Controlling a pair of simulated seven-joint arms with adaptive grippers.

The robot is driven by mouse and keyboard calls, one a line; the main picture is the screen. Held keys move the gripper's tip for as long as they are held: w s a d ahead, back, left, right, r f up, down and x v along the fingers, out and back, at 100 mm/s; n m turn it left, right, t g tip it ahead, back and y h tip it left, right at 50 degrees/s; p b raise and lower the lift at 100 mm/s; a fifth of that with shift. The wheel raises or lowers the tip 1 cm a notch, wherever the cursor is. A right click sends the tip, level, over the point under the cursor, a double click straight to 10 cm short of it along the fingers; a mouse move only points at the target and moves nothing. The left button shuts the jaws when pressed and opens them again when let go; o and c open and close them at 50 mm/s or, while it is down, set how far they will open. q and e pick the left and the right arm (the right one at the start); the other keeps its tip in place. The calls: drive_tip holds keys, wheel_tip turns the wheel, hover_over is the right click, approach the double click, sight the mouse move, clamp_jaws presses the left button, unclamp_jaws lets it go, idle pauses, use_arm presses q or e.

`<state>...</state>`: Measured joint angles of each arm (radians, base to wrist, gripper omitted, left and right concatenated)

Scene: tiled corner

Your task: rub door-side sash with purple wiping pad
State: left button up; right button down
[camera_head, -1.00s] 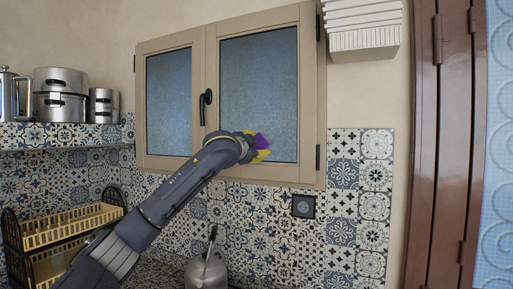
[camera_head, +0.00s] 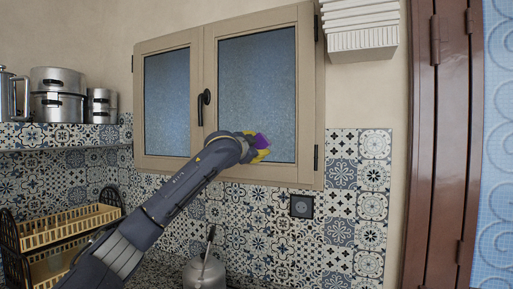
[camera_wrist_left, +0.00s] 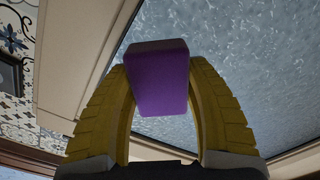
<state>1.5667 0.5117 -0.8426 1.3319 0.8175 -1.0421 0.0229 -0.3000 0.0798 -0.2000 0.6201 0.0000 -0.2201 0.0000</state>
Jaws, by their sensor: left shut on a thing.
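The purple wiping pad (camera_head: 262,140) is held between the yellow fingers of my left gripper (camera_head: 259,148), in front of the lower part of the door-side sash (camera_head: 310,90), the right-hand window panel. In the left wrist view the pad (camera_wrist_left: 160,82) sits between the fingertips of my left gripper (camera_wrist_left: 163,90), with the frosted glass (camera_wrist_left: 235,60) behind it. I cannot tell whether the pad touches the glass. The sash frame (camera_wrist_left: 85,60) runs along the left of that view. My right gripper is not in view.
A black window handle (camera_head: 204,105) stands out on the middle stile. A socket (camera_head: 302,207) is on the tiles below. A metal pot (camera_head: 205,272) stands under the window, and a dish rack (camera_head: 70,228) at left. The brown door (camera_head: 440,150) is at right.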

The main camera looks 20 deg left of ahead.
sight(265, 146)
use_arm(q)
drive_tip(key=shift+d, duration=0.1)
drive_tip(key=shift+s+d, duration=0.2)
drive_tip(key=shift+d, duration=0.75)
drive_tip(key=shift+s+d, duration=0.15)
drive_tip(key=shift+d, duration=0.8)
drive_tip(key=shift+w, duration=0.1)
drive_tip(key=shift+a, duration=0.15)
drive_tip(key=shift+w+a, duration=0.2)
drive_tip(key=shift+a, duration=0.75)
drive_tip(key=shift+w+a, duration=0.2)
drive_tip(key=shift+a, duration=0.75)
